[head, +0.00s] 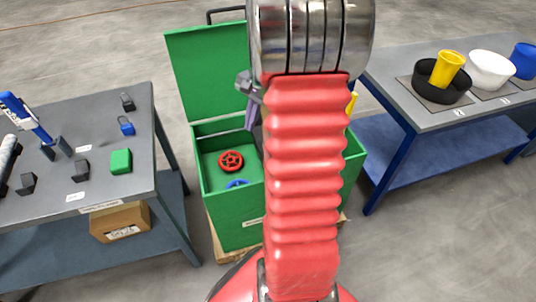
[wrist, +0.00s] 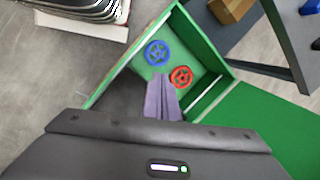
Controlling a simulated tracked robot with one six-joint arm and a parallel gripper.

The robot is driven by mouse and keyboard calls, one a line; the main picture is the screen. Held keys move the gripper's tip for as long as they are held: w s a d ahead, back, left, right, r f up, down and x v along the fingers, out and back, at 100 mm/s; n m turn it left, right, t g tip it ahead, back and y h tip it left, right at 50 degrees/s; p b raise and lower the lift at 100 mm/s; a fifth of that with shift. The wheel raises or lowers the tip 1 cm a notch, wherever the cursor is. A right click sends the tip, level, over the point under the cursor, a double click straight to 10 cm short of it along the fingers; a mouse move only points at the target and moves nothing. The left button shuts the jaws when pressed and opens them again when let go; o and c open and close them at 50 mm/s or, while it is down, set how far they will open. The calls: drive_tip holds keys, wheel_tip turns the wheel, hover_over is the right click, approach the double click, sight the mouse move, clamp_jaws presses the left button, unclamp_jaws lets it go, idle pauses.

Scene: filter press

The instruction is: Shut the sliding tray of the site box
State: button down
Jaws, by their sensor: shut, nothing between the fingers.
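A red handwheel (head: 231,161) and a blue handwheel (head: 237,184) lie inside on a green surface. The wrist view also shows the red wheel (wrist: 181,77), the blue wheel (wrist: 157,53) and the box rim (wrist: 205,38). I cannot tell the sliding tray apart from the box floor; my red arm hides the box's right part. My gripper (wrist: 161,100) is shut and empty, pointing into the box opening; contact is unclear.
A grey table (head: 100,200) with small blocks and tools stands at the left, a cardboard box (head: 120,220) on its lower shelf. A blue-legged bench (head: 420,115) with bowls and cups stands at the right. Floor shows between the box and both tables.

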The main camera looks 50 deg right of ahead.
drive_tip(key=s+d+f+m+y, duration=0.1)
drive_tip(key=s+d+f+m, duration=0.2)
drive_tip(key=d+f, duration=0.4)
drive_tip(key=s+d+f+m, duration=0.3)
drive_tip(key=d+f+m, duration=0.1)
drive_tip(key=d+f, duration=0.3)
drive_tip(key=shift+s+d+f+y, duration=0.15)
drive_tip(key=shift+s+f+y, duration=0.05)
drive_tip(key=shift+s+y, duration=0.2)
drive_tip(key=shift+f, duration=0.1)
drive_tip(key=x, duration=1)
drive_tip(key=shift+w, duration=0.2)
drive_tip(key=shift+w+a, duration=0.3)
drive_tip(key=shift+a, duration=0.25)
drive_tip(key=shift+w+a, duration=0.35)
drive_tip(key=shift+a, duration=0.25)
drive_tip(key=shift+w+a, duration=0.35)
drive_tip(key=shift+a, duration=0.3)
